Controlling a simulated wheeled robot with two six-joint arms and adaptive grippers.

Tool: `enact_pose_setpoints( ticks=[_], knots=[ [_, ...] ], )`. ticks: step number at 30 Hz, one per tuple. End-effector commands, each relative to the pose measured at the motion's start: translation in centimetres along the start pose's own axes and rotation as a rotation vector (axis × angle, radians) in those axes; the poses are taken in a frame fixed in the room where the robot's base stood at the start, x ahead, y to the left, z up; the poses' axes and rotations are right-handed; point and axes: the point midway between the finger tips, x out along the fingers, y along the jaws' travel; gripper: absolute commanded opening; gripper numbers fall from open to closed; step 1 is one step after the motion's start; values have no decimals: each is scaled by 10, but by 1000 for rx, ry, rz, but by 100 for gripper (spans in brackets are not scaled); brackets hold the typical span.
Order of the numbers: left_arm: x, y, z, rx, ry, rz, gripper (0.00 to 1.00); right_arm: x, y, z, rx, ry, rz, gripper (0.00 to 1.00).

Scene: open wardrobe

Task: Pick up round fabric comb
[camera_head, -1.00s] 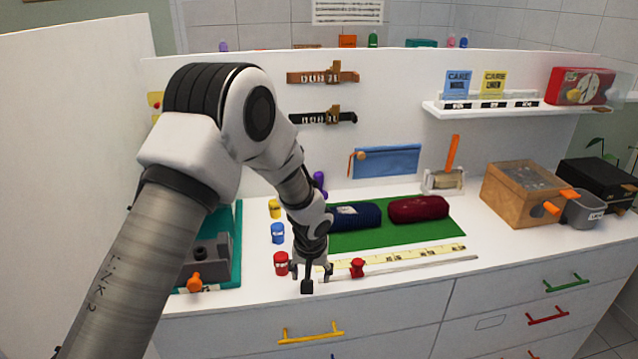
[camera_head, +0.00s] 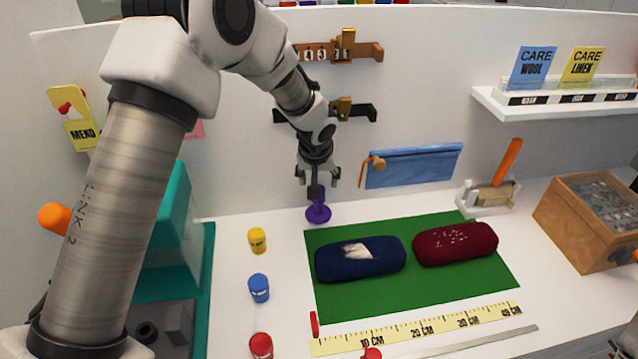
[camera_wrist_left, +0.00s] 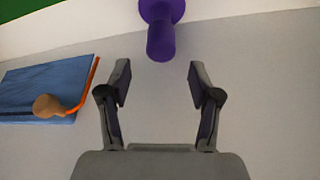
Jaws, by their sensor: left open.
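A purple piece with a round base and a short upright handle, which I take as the round fabric comb (camera_head: 318,213), stands on the white top near the back panel. It also shows at the top of the left wrist view (camera_wrist_left: 160,28), with its handle end towards my fingers. My left gripper (camera_head: 317,180) is directly above it in the head view, pointing down. In the left wrist view the left gripper (camera_wrist_left: 160,85) is open and empty, its fingers spread to either side of the handle's line. The handle is just beyond the fingertips.
A green mat (camera_head: 430,292) with a blue roll (camera_head: 340,268) and a dark red roll (camera_head: 455,246) lies to the right. A blue pouch (camera_head: 415,166) hangs on the panel. Yellow (camera_head: 257,240) and blue (camera_head: 259,288) spools stand left. A black rail (camera_head: 360,112) is close above.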

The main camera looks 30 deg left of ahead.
Motion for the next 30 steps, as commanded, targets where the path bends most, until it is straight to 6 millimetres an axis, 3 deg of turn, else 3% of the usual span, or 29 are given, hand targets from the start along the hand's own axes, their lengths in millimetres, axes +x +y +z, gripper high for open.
enact_pose_setpoints(
  ticks=[15,22,27,30],
  knots=[
    [73,-3,3,1,-1,-1,63,-19,0,1,1,-2,0,40],
    [76,-3,3,1,1,0,63,-18,0,1,1,-2,0,40],
    [76,-3,3,1,1,0,3,-18,0,1,1,-2,0,40],
    [77,-3,4,1,0,0,0,-18,0,1,1,-2,0,40]
  ],
)
